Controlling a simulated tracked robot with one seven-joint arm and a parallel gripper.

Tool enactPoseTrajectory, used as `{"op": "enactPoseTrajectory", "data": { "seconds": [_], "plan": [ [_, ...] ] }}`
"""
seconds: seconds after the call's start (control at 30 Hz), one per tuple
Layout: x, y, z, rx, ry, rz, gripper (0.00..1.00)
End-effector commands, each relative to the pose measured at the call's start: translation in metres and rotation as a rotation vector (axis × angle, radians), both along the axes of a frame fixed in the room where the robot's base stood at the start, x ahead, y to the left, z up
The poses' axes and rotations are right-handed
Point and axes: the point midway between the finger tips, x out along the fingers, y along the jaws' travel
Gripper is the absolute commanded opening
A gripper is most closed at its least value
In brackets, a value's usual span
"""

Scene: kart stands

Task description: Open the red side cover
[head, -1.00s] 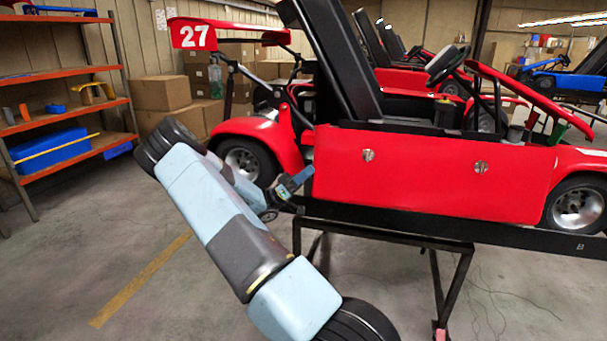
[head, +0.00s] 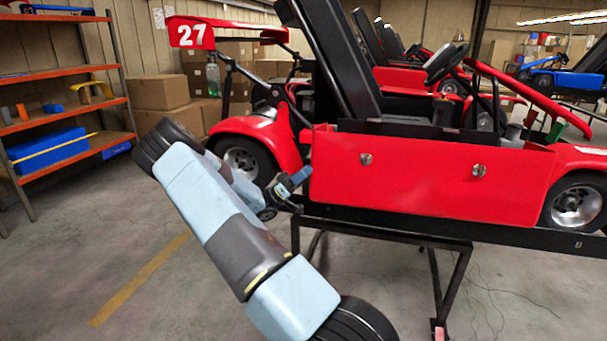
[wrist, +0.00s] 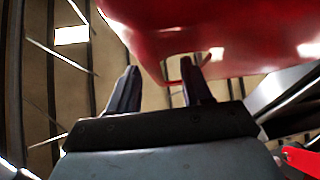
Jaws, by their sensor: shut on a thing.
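The red side cover (head: 430,182) is a broad panel with two round silver fasteners on the near side of the red kart (head: 262,130). Its top edge stands out from the body, with a dark gap behind it, and its lower edge is by the black frame rail. My gripper (head: 298,180) is at the cover's left end, shut on the cover. In the wrist view, the two dark fingers (wrist: 160,82) reach up to the red cover (wrist: 215,35). The exact grip point is hard to make out.
The kart rests on a black stand (head: 380,232). An orange-shelved rack (head: 70,72) with blue and yellow parts and cardboard boxes (head: 162,94) stand to the left. More karts are behind. The floor at the front left is open.

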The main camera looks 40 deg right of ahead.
Motion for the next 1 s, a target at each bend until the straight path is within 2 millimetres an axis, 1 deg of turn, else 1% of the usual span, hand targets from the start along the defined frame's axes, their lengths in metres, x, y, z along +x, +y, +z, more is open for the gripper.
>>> {"op": "enactPoseTrajectory", "data": {
  "seconds": [0.2, 0.33, 0.47, 0.8, 1.0],
  "plan": [
    [0.002, 0.001, -0.001, 0.000, 0.000, 0.003, 0.44],
    [0.008, 0.007, -0.009, -0.001, 0.002, 0.004, 0.44],
    [0.018, 0.019, -0.025, 0.001, 0.003, 0.007, 0.44],
    [0.049, 0.055, -0.072, -0.001, 0.002, 0.005, 0.44],
    [0.061, 0.069, -0.090, 0.000, 0.002, 0.002, 0.44]
  ]
}}
